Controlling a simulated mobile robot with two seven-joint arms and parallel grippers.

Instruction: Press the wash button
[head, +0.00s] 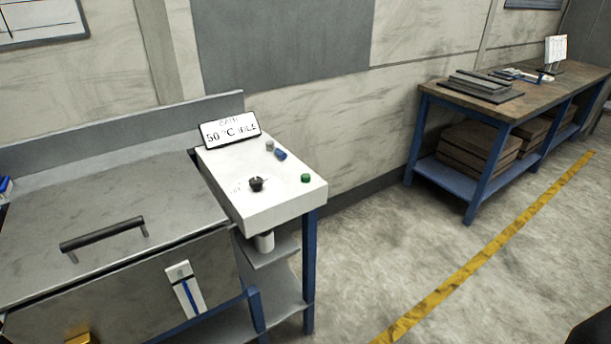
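A white control panel (277,205) is fixed at the right end of a grey metal machine with a lid. On it are a green button (305,178), a blue button or switch (280,155), a small grey button (269,146) and a black knob (256,184). I cannot read a label that marks one as the wash button. A tilted display (230,131) at the back of the panel seems to read 50 °C and IDLE. Neither of my grippers is in view.
The lid (120,200) is shut and has a dark bar handle (103,233). A workbench (530,90) with flat grey plates and stacked boards stands at the back right. A yellow line (490,245) crosses the open floor to the panel's right.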

